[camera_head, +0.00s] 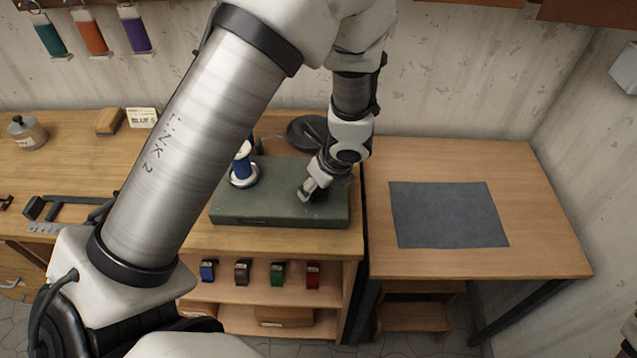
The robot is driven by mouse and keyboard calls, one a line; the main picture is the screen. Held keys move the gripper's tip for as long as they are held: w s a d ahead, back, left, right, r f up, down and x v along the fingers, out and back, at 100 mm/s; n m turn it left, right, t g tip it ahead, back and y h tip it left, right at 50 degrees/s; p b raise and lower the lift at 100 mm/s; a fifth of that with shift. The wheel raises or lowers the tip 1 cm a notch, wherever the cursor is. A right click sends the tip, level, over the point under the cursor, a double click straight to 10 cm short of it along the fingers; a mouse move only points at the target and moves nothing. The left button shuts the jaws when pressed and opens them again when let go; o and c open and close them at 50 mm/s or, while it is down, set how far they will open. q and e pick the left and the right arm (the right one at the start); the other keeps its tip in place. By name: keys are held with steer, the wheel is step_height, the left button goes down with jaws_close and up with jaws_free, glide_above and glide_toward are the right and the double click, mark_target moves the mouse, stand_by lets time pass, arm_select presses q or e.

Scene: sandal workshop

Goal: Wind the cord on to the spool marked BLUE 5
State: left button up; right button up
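A card (141,117) at the back of the bench carries partly hidden lettering that looks like BLUE. My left gripper (306,192) points down over the right half of the green box, to the right of the spool and apart from it. Its fingertips are too small to show whether they are parted. My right gripper is out of view.
A dark round object (307,131) lies behind the box. Small coloured rolls (277,274) line the shelf below. A grey mat (448,214) lies bare on the right table. A metal pot (27,133) and dark tools (62,207) are at left.

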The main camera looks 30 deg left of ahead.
mark_target(327, 205)
arm_select(q)
steer(key=o, duration=0.3)
steer(key=shift+o, duration=0.2)
steer(key=v, duration=0.7)
steer(key=shift+r, duration=0.15)
steer(key=shift+d, duration=0.1)
